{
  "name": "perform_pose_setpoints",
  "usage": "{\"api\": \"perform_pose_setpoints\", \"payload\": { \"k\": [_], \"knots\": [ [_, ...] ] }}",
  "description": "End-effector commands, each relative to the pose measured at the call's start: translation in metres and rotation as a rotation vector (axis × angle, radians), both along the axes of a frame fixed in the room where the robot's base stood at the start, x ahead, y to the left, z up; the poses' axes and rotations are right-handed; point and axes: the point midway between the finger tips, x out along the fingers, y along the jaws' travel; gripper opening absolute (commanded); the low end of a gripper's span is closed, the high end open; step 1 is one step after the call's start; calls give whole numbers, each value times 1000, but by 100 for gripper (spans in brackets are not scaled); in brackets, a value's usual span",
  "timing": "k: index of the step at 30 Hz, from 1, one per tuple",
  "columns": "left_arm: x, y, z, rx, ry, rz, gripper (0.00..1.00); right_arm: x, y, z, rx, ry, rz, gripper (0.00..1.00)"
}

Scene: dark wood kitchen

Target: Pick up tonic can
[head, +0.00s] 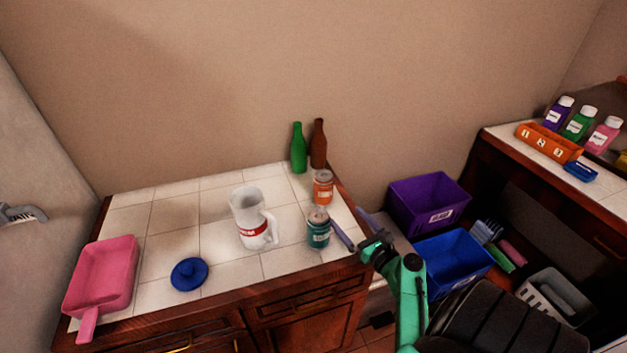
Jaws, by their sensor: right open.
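Two cans stand upright at the right end of the tiled counter: a teal can (318,230) in front and an orange can (323,187) behind it. Their labels are too small to read, so I cannot tell which is the tonic can. My right gripper (346,217) is open and empty, just right of the teal can. One finger is close beside the teal can; whether it touches is unclear. My left gripper is not in view.
A white mug (248,215) stands left of the teal can. A green bottle (298,150) and a brown bottle (318,146) stand behind. A blue lid-like disc (189,274) and pink dustpan (103,275) lie left. Purple (429,200) and blue (452,262) bins sit right, below the counter.

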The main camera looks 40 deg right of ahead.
Motion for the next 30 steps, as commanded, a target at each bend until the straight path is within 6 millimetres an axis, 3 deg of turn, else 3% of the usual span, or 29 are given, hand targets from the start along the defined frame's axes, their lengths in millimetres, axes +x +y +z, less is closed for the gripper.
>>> {"api": "perform_pose_setpoints", "payload": {
  "k": [12, 21, 29, 30],
  "knots": [
    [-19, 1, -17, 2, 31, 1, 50, 86, -12, -1, -1, -3, 1, 100],
    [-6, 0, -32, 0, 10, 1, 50, 134, -20, 0, -1, -2, 0, 100],
    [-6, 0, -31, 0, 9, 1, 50, 143, -21, 2, 0, 1, -1, 100],
    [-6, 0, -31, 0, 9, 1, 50, 143, -21, 2, 0, 1, -1, 92]
  ]
}}
